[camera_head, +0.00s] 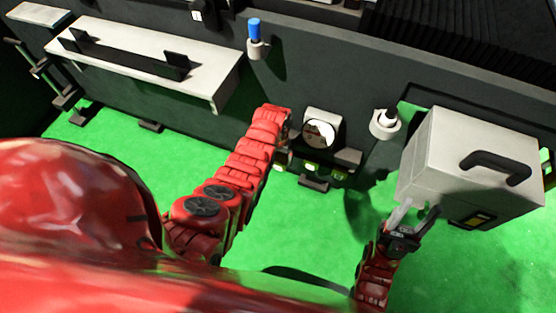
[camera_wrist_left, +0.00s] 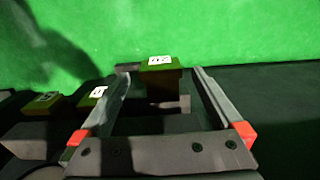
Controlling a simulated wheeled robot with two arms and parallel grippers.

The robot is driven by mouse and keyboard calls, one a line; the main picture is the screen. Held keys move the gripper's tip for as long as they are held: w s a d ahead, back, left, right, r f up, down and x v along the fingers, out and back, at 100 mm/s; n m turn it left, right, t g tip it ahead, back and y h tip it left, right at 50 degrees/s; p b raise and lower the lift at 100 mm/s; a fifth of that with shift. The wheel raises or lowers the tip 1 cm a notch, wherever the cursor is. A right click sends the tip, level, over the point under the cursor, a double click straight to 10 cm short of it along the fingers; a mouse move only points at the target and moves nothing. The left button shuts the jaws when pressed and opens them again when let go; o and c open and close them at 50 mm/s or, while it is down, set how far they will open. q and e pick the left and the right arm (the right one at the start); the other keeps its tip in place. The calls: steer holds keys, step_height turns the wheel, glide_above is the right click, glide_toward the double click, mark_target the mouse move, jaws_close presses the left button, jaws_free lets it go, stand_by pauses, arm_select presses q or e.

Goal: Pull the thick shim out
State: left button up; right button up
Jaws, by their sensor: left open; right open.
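Several olive-green blocks with white number labels, which look like the shims, sit in a row low on the machine front. In the left wrist view one block (camera_wrist_left: 160,67) stands between the fingers of my left gripper (camera_wrist_left: 162,76); two others (camera_wrist_left: 95,97) (camera_wrist_left: 47,101) are to its left. I cannot tell for certain which is the thick one. The left gripper is open, with visible gaps beside the block. In the head view the arm hides most of this gripper; blocks show to its right (camera_head: 311,168). My right gripper (camera_head: 409,222) is open and empty, below the grey box.
A grey box with a black handle (camera_head: 472,150) is on the machine's right. A grey panel with a black handle (camera_head: 150,62) juts out at left. A round dial (camera_head: 318,133) and a knob (camera_head: 384,123) are close to the blocks. The green floor in front is clear.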

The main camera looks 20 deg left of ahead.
arm_select(q)
step_height(320, 180, up, 13)
steer(key=p, duration=0.1)
stand_by(0.3)
steer(key=shift+s+f, duration=0.1)
stand_by(0.3)
